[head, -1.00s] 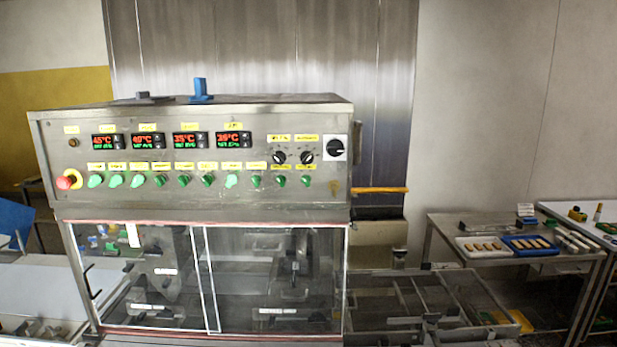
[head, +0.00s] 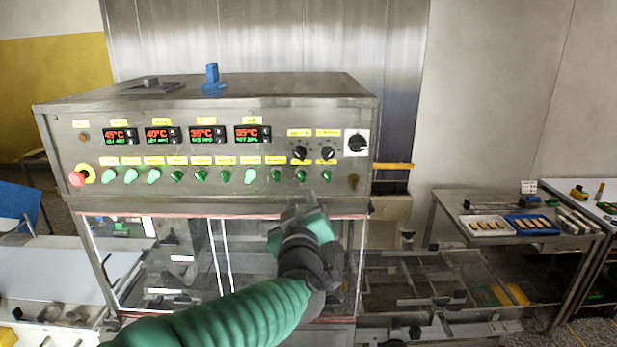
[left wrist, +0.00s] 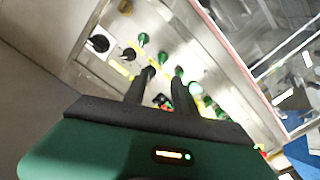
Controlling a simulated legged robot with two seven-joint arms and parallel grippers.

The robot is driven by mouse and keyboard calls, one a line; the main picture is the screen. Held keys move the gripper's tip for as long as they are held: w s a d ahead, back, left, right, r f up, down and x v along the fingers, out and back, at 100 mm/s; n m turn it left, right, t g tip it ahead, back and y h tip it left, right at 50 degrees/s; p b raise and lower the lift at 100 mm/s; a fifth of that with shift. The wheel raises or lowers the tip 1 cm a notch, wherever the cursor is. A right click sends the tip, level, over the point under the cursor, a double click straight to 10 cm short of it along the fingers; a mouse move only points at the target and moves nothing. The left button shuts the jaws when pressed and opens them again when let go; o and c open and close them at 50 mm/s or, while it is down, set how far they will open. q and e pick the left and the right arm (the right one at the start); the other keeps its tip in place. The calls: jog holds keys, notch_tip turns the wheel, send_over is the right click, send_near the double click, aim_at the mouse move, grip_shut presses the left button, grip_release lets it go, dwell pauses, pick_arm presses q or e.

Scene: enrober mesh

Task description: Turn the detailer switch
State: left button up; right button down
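The control panel (head: 225,180) of the steel machine carries a row of green switches (head: 202,176) under yellow labels. The labels are too small to read, so I cannot tell which is the detailer switch. Some switches glow pale green and others are darker. My left gripper (head: 308,208) is in front of the panel's lower right part, below the right end of the switch row. In the left wrist view, its two dark fingers (left wrist: 164,78) are apart and point toward the panel's switches, with nothing visibly held. My right gripper is not in view.
Two black knobs (head: 313,153) and a larger black rotary switch (head: 356,143) sit at the panel's right. A red emergency button (head: 77,179) is at the left. Glass doors (head: 180,265) lie below. A side table (head: 445,205) with trays stands at the right.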

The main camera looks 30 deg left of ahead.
pick_arm(q)
send_near(299, 176)
jog(key=w, duration=0.3)
jog(key=w+a, duration=0.2)
jog(key=w+a+p, duration=0.1)
jog(key=w+a, duration=0.1)
jog(key=shift+a+f, duration=0.2)
jog(key=shift+a, duration=0.1)
jog(key=shift+w, duration=0.1)
jog(key=shift+d+r, duration=0.1)
jog(key=shift+d, duration=0.05)
jog(key=shift+w+d, duration=0.15)
jog(key=shift+c, duration=1)
jog(key=shift+w+d, duration=0.1)
jog(key=c, duration=0.5)
jog(key=shift+a, duration=0.35)
grip_shut()
